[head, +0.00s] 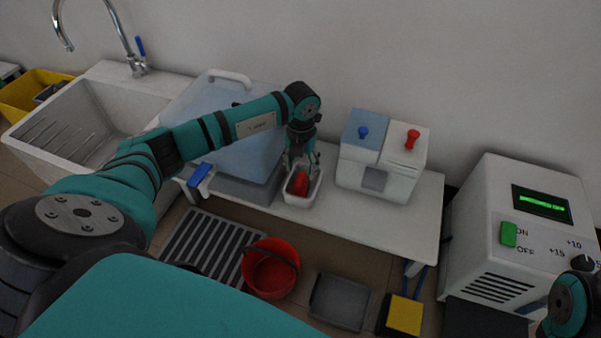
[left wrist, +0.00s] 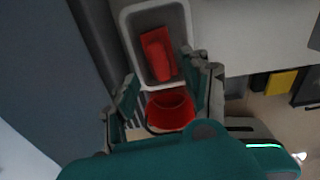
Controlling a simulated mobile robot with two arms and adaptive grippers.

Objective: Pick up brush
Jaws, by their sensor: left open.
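A red object, which looks like the brush (head: 300,184), lies in a small white tray (head: 290,199) near the front edge of the white table. In the left wrist view the brush (left wrist: 158,54) is an elongated red block inside the tray (left wrist: 130,35). My left gripper (head: 300,164) points down above the tray, with its fingers apart. In the left wrist view the open fingers (left wrist: 168,90) frame a space just short of the brush, with nothing held between them. The head view partly hides the brush behind the fingers. My right gripper is out of view.
A white box with blue and red knobs (head: 400,172) stands right of the tray. A large lidded blue-white box (head: 230,150) stands left, by the sink (head: 95,125). A red bucket (head: 270,283) and grey bin (head: 339,301) are on the floor. A white machine (head: 485,240) is at right.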

